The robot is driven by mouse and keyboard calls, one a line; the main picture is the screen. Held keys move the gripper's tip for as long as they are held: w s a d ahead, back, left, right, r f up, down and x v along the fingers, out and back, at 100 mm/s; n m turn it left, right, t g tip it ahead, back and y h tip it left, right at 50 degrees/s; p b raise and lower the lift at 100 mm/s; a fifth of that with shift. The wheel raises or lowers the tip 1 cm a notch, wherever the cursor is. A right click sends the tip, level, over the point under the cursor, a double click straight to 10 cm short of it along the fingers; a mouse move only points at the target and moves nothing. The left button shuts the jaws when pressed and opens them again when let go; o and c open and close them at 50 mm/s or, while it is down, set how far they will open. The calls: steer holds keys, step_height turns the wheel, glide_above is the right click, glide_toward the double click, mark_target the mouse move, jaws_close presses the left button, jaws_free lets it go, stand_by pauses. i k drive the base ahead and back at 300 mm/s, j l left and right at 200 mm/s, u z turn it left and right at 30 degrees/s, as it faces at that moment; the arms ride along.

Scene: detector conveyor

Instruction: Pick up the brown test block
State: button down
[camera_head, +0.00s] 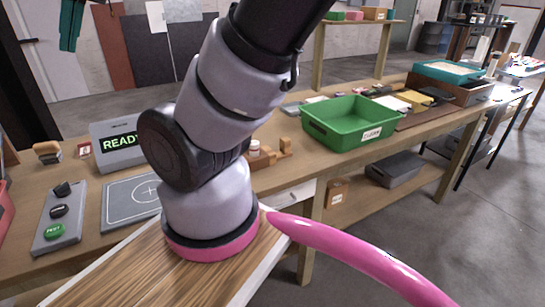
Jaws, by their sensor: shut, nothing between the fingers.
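My arm runs from the top of the picture down to a pink ring at the lower centre. My gripper is out of view. Several small brown pieces could be the test block, and I cannot tell which it is. A small brown block (285,144) stands on the bench just right of my arm. A brown, rounded piece with a dark underside (47,149) lies at the far left, behind the button panel. A brown box (337,192) sits on the lower shelf. My arm hides part of the bench middle.
A grey unit reading READY (118,139) stands behind a grey pad with a cross (128,203). A panel with buttons (58,222) is at left. A green bin (355,123) stands on the bench (283,178). A pink curved tube (350,247) crosses the lower right.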

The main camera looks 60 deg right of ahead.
mark_target(267, 158)
steer(key=z, duration=1.75)
